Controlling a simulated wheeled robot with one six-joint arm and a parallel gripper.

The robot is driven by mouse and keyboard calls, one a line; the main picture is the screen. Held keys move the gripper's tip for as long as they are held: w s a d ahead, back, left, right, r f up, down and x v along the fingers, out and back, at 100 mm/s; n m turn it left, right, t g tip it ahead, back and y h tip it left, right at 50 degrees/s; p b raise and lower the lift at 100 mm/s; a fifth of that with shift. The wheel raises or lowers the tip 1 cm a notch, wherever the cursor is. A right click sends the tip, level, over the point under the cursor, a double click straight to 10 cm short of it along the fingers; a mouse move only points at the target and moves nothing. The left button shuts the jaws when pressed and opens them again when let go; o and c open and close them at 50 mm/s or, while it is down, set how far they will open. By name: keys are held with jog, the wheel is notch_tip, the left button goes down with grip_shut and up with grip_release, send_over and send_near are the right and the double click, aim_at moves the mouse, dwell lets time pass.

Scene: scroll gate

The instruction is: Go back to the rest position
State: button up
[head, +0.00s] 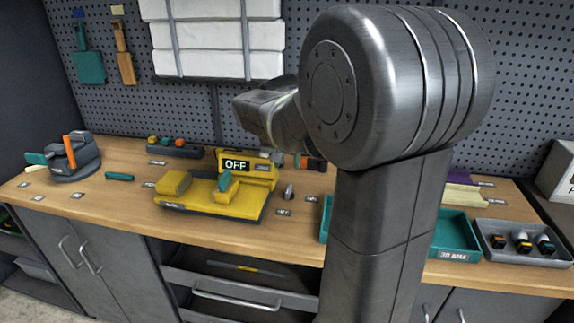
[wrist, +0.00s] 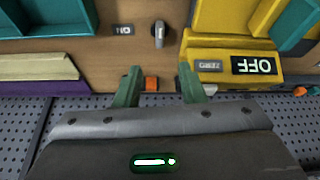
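My gripper (wrist: 162,86) shows in the wrist view with its two green fingers apart. Nothing is held between them; the bench top and a small orange-ended item (wrist: 151,83) show beyond the gap. It hangs above the back of the wooden bench (head: 135,205), near the pegboard. In the head view my arm stands tall in the middle and hides the gripper and part of the bench.
A yellow machine (head: 212,200) with an OFF display stands left of my arm; it shows upside down in the wrist view (wrist: 220,62). A teal tray (head: 455,238) and grey tray (head: 522,258) are at right. A dark clamp-like device (head: 72,158) stands far left. A drawer (head: 235,298) looks partly open.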

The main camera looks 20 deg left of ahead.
aim_at(289, 189)
jog(key=x, duration=1.4)
jog(key=shift+w+r+n+p, duration=0.1)
jog(key=shift+r+n+p, duration=0.15)
jog(key=shift+p, duration=0.4)
jog(key=shift+d+n+y+p, duration=0.15)
jog(key=shift+n+y+p, duration=0.15)
jog(key=shift+n+p, duration=0.35)
jog(key=shift+f+n+g+y+p, duration=0.1)
jog(key=shift+n+g+y+p, duration=0.4)
jog(key=shift+n, duration=0.55)
jog(key=shift+f+n+g+y+p, duration=0.1)
jog(key=shift+n+y+p, duration=0.1)
jog(key=shift+n+p, duration=0.7)
jog(key=b+v, duration=0.1)
jog(key=v, duration=1.2)
jog(key=shift+w+n, duration=0.1)
jog(key=shift+n, duration=0.15)
